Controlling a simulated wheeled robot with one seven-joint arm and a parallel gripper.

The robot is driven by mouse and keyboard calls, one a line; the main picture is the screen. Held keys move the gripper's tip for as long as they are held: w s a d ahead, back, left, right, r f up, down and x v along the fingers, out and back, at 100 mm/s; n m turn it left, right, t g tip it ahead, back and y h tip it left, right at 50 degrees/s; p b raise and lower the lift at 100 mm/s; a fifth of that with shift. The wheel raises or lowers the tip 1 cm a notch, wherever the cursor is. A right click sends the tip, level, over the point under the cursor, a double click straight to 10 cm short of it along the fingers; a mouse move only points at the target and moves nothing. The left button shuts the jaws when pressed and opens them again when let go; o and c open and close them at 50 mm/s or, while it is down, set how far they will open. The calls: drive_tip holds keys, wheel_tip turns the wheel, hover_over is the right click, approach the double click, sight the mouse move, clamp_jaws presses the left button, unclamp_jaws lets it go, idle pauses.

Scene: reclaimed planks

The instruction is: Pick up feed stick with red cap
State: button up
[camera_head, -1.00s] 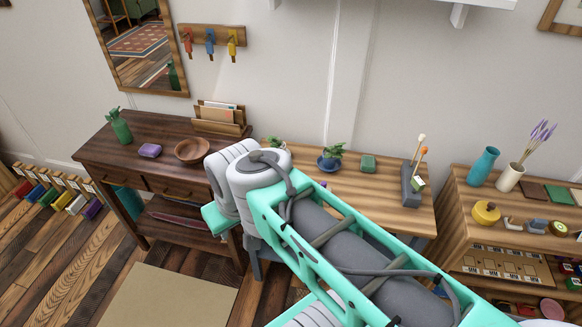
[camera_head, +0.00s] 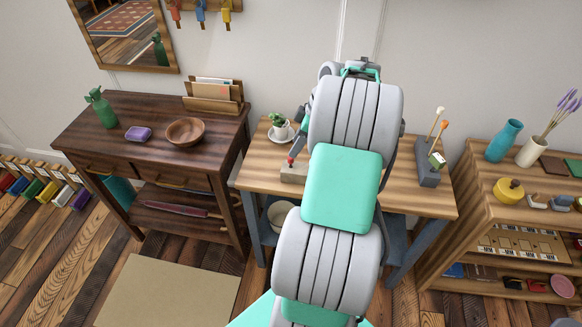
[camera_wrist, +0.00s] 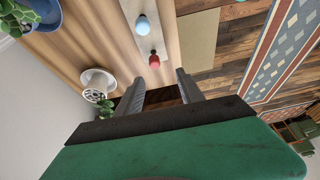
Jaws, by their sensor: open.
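The feed stick's red cap (camera_wrist: 154,61) shows in the wrist view, standing at a pale block-like holder (camera_wrist: 150,43). Beside it in the same holder is a light-blue cap (camera_wrist: 142,25). Their shafts are hidden below the caps. My gripper (camera_wrist: 160,76) is open, its two grey fingers apart with nothing between them, and the red cap appears just beyond the fingertips. In the head view the red cap (camera_head: 291,160) shows small above the holder (camera_head: 293,173) on the middle bench, left of my arm, which hides much of the bench.
A potted plant on a white saucer (camera_head: 281,132) stands close behind the holder. A blue pot (camera_wrist: 45,15) is farther off. A grey holder with sticks (camera_head: 428,176) stands at the bench's right end. A dark table (camera_head: 120,115) is left, shelves right.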

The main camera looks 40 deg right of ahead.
sight(291, 166)
drive_tip(key=x, duration=0.5)
drive_tip(key=d+p+x, duration=0.1)
drive_tip(key=x, duration=0.1)
drive_tip(key=shift+w+f, duration=0.1)
drive_tip(key=shift+f, duration=0.4)
clamp_jaws()
